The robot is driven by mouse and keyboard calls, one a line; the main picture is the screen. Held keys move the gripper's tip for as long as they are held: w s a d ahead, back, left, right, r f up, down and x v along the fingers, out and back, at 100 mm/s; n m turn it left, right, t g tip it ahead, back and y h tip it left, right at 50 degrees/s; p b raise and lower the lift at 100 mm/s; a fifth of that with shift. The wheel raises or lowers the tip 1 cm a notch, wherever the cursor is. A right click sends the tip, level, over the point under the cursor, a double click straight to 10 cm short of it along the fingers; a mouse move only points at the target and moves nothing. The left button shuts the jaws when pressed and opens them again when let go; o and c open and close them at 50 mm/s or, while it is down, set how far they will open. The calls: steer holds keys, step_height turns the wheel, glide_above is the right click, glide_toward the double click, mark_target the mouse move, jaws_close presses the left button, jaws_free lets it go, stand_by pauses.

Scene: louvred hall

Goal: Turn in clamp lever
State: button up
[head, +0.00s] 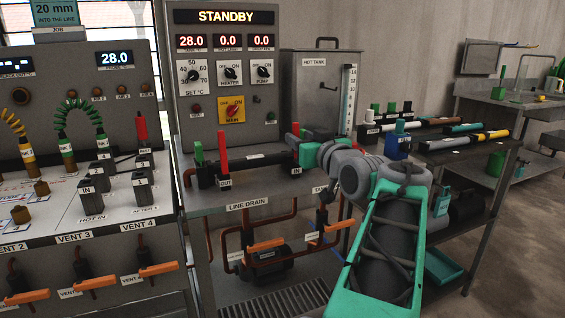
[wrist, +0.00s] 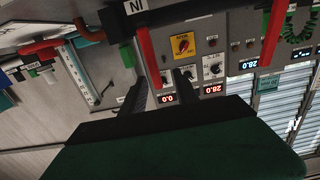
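The in clamp lever is a red bar (wrist: 147,55) beside the upside-down IN label (wrist: 135,7) in the wrist view. Its free end lies between the two dark fingers of my gripper (wrist: 158,84), which stand apart. I cannot tell whether either finger touches it. In the head view my gripper (head: 299,145) is at the IN end of the black pipe on the bench, and mostly hides that clamp and its lever. The OUT clamp's red lever (head: 222,152) stands upright at the pipe's left end.
The control panel (head: 228,90) reads STANDBY behind the bench. The hot tank (head: 314,85) stands just behind my gripper. The job panel (head: 100,170) with coiled hoses is at left. Orange-handled valves (head: 265,245) sit below.

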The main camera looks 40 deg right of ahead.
steer(key=shift+d+f, duration=0.1)
steer(key=shift+d, duration=0.25)
steer(key=x, duration=0.7)
steer(key=shift+w+d+b, duration=0.1)
steer(key=shift+w+b, duration=0.15)
steer(key=shift+b, duration=0.05)
steer(key=shift+r, duration=0.25)
jaws_close()
stand_by(0.5)
